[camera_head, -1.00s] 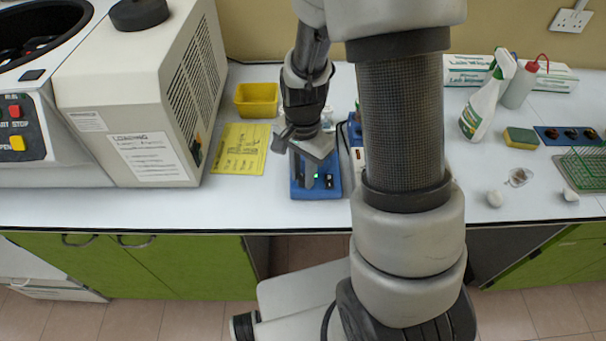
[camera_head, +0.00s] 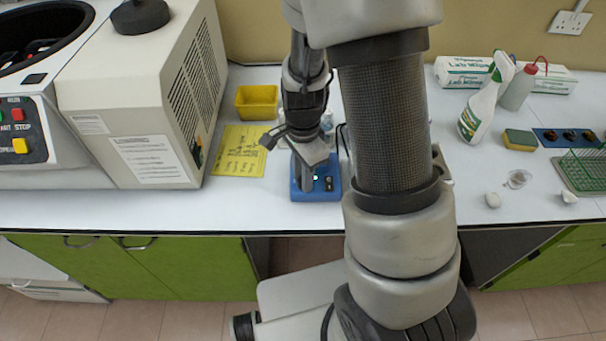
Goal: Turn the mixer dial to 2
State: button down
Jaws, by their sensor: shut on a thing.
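The mixer (camera_head: 330,190) is a small blue box on the white bench, with a dark switch on its front right and a small bright spot on its front. My gripper (camera_head: 306,180) points down over the mixer's front, with its fingers at the front face. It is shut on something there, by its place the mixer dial. The dial itself is hidden by the fingers, so its setting cannot be read. The gripper body and wrist cover the mixer's top and back.
A large centrifuge (camera_head: 130,95) stands left. A yellow note sheet (camera_head: 240,150) and yellow tray (camera_head: 256,101) lie between it and the mixer. Right are a spray bottle (camera_head: 480,110), a sponge (camera_head: 519,140) and a green rack (camera_head: 585,170). My arm hides the bench right of the mixer.

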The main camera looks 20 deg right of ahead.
jog(key=c, duration=1.5)
grip_release()
jog(key=shift+r, duration=0.1)
notch_tip(320, 180, up, 17)
jog(key=shift+r+p, duration=0.15)
jog(key=shift+p, duration=0.8)
